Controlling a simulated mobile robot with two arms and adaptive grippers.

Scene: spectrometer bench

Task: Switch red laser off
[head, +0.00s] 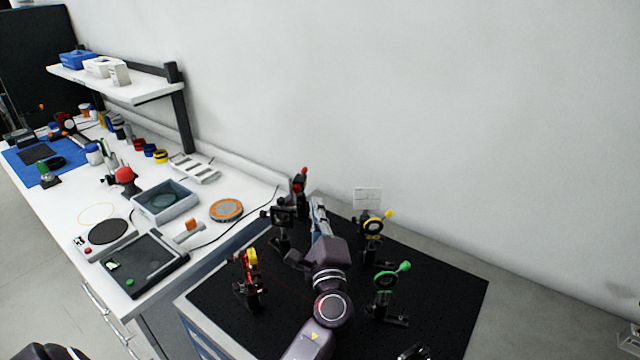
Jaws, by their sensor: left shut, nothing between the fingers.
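My left gripper (319,206) reaches over the black optical breadboard (450,290) from the bottom middle. It is shut and empty, with its fingers pointing toward the wall. Just behind it to the left stands a dark post mount with a red top (300,181). A dark square mount (283,215) stands left of the fingers. I cannot tell which part is the red laser or see its switch; my arm hides the middle of the board. My right gripper is not in view.
A mount with red and yellow parts (250,266) stands left of my arm. A yellow-knobbed mount (374,226) and a green-knobbed mount (388,280) stand to the right. The left bench (62,207) holds trays and tools. The board's right side is mostly clear.

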